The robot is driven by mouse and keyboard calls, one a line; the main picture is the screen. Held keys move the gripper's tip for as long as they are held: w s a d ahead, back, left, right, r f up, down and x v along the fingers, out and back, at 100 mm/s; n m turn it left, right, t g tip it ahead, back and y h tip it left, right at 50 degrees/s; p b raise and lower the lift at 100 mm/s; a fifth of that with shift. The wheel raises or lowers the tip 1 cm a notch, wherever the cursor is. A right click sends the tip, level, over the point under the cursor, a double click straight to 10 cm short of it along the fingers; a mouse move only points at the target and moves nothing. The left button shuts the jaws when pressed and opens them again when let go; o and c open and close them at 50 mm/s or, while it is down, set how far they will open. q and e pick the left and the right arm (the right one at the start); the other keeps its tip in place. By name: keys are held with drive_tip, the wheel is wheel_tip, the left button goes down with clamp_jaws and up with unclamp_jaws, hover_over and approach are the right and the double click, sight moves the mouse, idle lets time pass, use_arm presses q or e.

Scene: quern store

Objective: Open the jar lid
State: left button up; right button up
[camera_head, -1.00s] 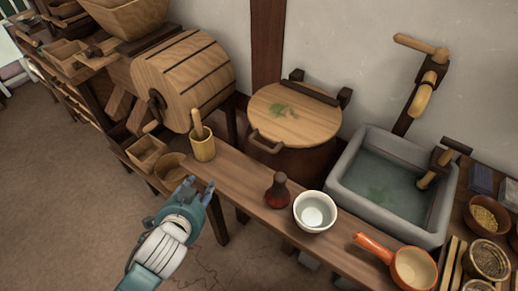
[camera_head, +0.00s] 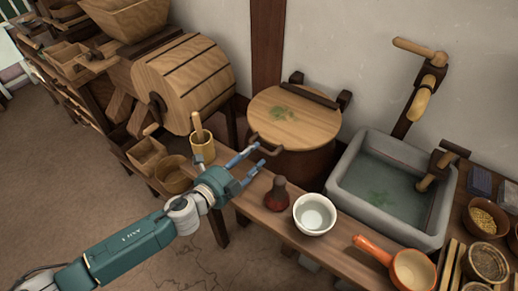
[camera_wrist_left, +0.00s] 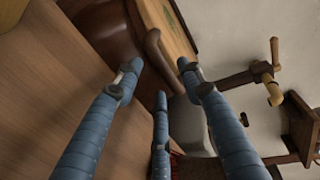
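The large brown jar (camera_head: 305,165) stands behind the bench against the wall. Its round wooden lid (camera_head: 297,122) lies flat on top, with a green leaf-like mark and a dark bar across its back. A curved handle (camera_head: 270,150) sticks out at the lid's front left edge. My left gripper (camera_head: 256,161) is open just in front of this handle, with its fingers pointing at it. In the left wrist view, the handle (camera_wrist_left: 155,47) and part of the lid (camera_wrist_left: 168,25) show beyond the spread fingers (camera_wrist_left: 159,72). I see nothing between the fingers. My right gripper is out of view.
On the bench (camera_head: 245,205) stand a mortar with pestle (camera_head: 203,152), a dark red bottle (camera_head: 276,196), a white bowl (camera_head: 314,214) and an orange-handled pan (camera_head: 412,270). A grey stone basin (camera_head: 430,225) is right of the jar. A wooden drum (camera_head: 185,85) is to the left.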

sight(259, 151)
use_arm(q)
drive_tip(key=shift+x, duration=2.1)
clamp_jaws()
